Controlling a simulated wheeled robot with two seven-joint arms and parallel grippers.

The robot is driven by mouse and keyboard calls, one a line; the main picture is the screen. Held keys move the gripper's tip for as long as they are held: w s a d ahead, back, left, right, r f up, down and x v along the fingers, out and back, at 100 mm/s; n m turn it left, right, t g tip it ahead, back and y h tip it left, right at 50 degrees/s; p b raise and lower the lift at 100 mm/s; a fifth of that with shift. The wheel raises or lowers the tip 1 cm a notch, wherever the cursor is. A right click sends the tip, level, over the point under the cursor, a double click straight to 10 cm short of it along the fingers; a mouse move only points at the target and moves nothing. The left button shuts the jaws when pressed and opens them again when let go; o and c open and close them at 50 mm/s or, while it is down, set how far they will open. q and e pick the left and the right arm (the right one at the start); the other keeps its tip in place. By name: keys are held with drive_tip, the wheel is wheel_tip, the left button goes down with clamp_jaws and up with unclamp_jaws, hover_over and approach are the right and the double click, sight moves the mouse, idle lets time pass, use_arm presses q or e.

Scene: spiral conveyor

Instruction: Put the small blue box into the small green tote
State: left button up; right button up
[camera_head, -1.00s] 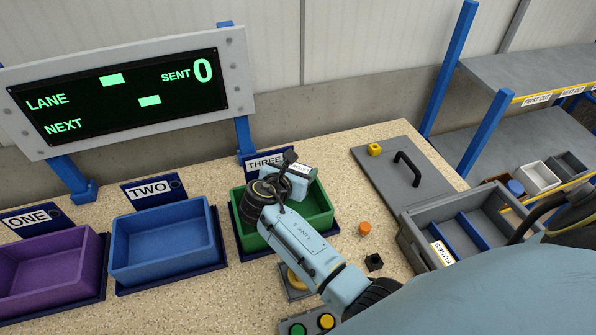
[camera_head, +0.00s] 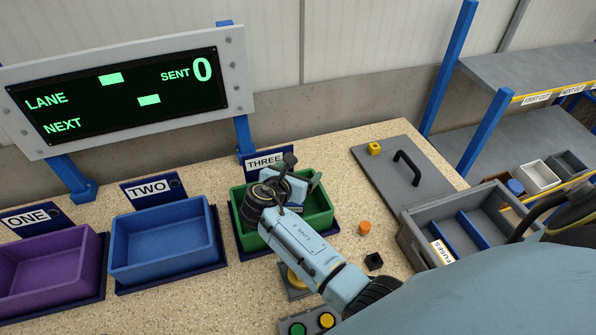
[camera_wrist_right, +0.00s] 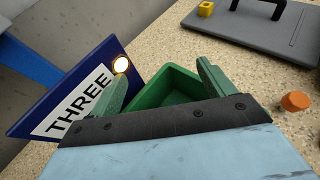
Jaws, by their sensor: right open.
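The small green tote (camera_head: 322,222) stands in front of the THREE sign on the bench in the head view. It also shows in the right wrist view (camera_wrist_right: 150,93), between my fingers. My right gripper (camera_head: 303,173) is over the tote with its fingers spread and nothing between them; the spread fingers also show in the wrist view (camera_wrist_right: 163,82). A blue patch, which looks like the small blue box (camera_head: 296,209), shows inside the tote, mostly hidden by my arm. My left gripper is not in view.
A blue tote (camera_head: 165,240) and a purple tote (camera_head: 45,275) stand to the left. An orange cylinder (camera_head: 364,228) and a black cube (camera_head: 374,261) lie to the right. A grey FUSES bin (camera_head: 410,228) and a lidded plate with a handle (camera_head: 385,185) are further right.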

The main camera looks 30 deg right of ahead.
drive_tip(key=shift+r, duration=0.35)
drive_tip(key=v, duration=1.2)
drive_tip(key=shift+r, duration=0.2)
